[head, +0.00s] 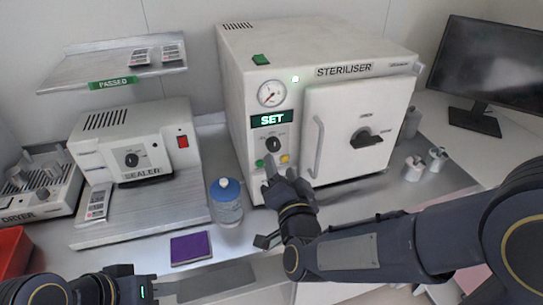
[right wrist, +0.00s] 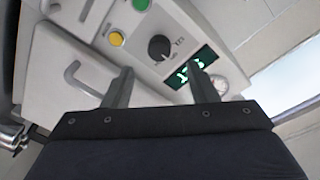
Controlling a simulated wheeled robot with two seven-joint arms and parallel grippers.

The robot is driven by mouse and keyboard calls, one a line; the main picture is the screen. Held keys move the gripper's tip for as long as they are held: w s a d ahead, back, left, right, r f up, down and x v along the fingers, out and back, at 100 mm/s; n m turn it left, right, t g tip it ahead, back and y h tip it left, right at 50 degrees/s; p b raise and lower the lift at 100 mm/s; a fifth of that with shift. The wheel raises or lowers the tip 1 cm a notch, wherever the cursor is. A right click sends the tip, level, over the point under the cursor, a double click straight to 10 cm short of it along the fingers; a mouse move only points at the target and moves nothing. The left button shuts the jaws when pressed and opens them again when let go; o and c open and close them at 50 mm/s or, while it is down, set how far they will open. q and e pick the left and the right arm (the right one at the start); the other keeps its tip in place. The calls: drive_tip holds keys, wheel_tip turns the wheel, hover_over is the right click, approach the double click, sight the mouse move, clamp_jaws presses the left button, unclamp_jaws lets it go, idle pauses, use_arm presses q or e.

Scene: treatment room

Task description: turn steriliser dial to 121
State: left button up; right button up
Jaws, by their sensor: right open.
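The white steriliser (head: 237,105) stands on the counter. My right gripper (head: 279,172) is in front of the panel, just below the dial. In the right wrist view the dial (right wrist: 160,48) lies beyond the gap between the two open fingers (right wrist: 160,80), with nothing between them. The dial's exact setting is too small to read. My left gripper (head: 146,289) is low at the bottom left, away from the steriliser; its jaws are unclear.
A green button (head: 260,163) and yellow button (head: 284,158) sit below the dial. The steriliser door handle (head: 318,147) is to the right. A blue-capped bottle (head: 226,205) stands left of my right gripper. The sealer (head: 140,150) is further left.

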sight(274, 148)
drive_tip(key=p+x, duration=0.1)
drive_tip(key=x, duration=0.5)
drive_tip(key=shift+w, duration=0.3)
drive_tip(key=c, duration=1)
